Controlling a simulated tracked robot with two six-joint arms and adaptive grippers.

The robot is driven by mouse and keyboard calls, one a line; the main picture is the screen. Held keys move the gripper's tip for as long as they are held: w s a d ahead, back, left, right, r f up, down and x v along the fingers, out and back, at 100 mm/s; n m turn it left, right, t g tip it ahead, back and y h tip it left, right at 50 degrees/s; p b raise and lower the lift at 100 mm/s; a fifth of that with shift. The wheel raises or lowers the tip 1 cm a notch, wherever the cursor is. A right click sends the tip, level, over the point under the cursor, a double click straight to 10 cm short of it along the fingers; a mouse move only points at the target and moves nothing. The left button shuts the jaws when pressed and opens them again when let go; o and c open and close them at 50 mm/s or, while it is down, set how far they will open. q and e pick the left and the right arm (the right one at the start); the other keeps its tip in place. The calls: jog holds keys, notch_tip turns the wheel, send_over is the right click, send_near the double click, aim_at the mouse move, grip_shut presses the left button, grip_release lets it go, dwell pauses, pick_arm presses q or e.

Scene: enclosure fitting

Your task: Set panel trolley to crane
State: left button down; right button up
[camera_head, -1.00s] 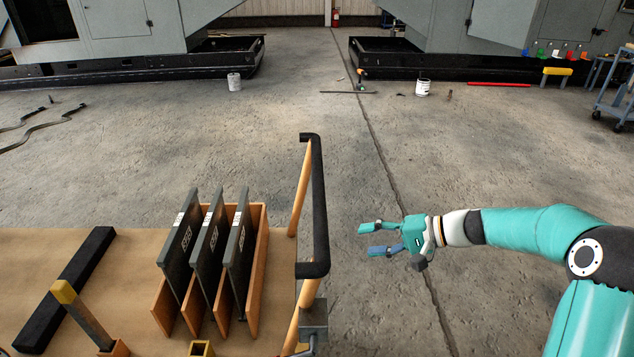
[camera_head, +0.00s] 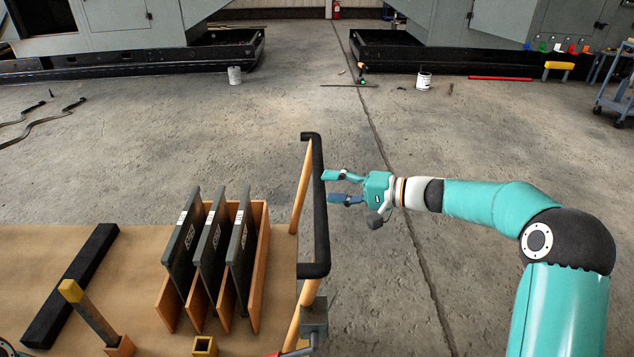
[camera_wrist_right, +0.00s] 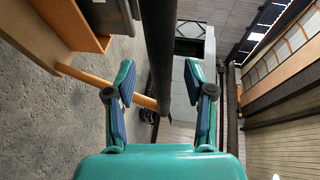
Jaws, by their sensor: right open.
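The panel trolley (camera_head: 140,248) stands at the lower left in the head view, with a tan deck. Three dark grey panels (camera_head: 184,238) stand upright in its wooden rack (camera_head: 259,262). A black handle bar (camera_head: 319,240) on wooden posts rises at its right end. My right gripper (camera_head: 328,187) is open, with its fingertips pointing left at the handle. In the right wrist view the handle bar (camera_wrist_right: 160,40) runs between the two open fingers (camera_wrist_right: 160,67); contact cannot be told. My left gripper is not in view. No crane can be made out.
A black bar (camera_head: 70,290) and a yellow-tipped post (camera_head: 88,313) are on the trolley's left part. Concrete floor (camera_head: 480,135) lies open ahead and right.

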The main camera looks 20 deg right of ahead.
aim_at(318, 186)
jog(key=shift+p+x, duration=0.3)
jog(key=shift+x, duration=1.85)
jog(key=shift+c, duration=0.2)
jog(key=shift+s, duration=0.1)
grip_shut()
